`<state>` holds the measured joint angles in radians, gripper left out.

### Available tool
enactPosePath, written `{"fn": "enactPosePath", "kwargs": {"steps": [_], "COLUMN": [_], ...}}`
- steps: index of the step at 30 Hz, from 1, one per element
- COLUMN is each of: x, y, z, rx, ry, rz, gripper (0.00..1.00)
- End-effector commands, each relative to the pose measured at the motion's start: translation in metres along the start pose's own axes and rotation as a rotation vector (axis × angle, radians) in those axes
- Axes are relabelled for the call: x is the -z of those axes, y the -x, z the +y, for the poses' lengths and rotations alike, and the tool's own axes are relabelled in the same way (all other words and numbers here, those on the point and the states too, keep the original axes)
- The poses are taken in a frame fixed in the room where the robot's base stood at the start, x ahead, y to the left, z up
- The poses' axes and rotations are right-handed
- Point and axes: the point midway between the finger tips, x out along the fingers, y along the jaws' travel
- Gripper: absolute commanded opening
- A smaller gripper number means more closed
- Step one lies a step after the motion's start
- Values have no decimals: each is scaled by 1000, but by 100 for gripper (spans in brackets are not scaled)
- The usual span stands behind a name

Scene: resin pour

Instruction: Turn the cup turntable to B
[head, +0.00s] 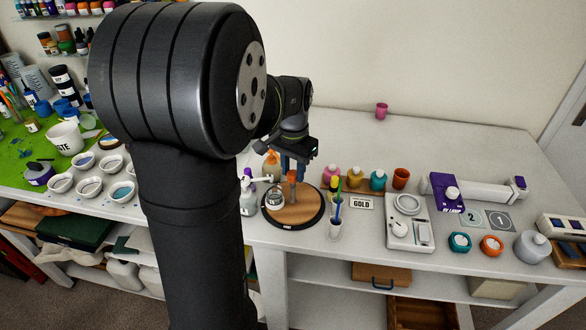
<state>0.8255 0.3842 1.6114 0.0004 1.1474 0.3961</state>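The cup turntable (300,215), a round wooden disc with a black rim, sits on the white table right of my arm's column. A small metallic cup (274,198) stands at its left side. An orange-brown upright knob or post (292,183) rises near its back. My gripper (291,168) points down just above or at this post; I cannot tell if it touches it. The fingers are small and partly dark, so I cannot tell whether they are open or shut. There is small lettering on the turntable's front rim, too small to read surely.
A cup with brushes (336,230) stands close at the turntable's right front. White bottles (248,203) stand at its left. A GOLD label (362,203), coloured jars (354,178) and a scale (409,228) lie to the right. The table behind is mostly clear.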

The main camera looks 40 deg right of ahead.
Motion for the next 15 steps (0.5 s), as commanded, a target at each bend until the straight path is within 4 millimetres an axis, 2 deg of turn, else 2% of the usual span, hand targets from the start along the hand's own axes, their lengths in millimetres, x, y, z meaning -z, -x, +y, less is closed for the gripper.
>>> {"fn": "enactPosePath", "kwargs": {"steps": [1,3,15], "x": [0,0,0], "y": [0,0,0], "z": [0,0,0], "rx": [0,0,0], "ry": [0,0,-31], "rz": [0,0,1], "gripper": [11,0,0]}}
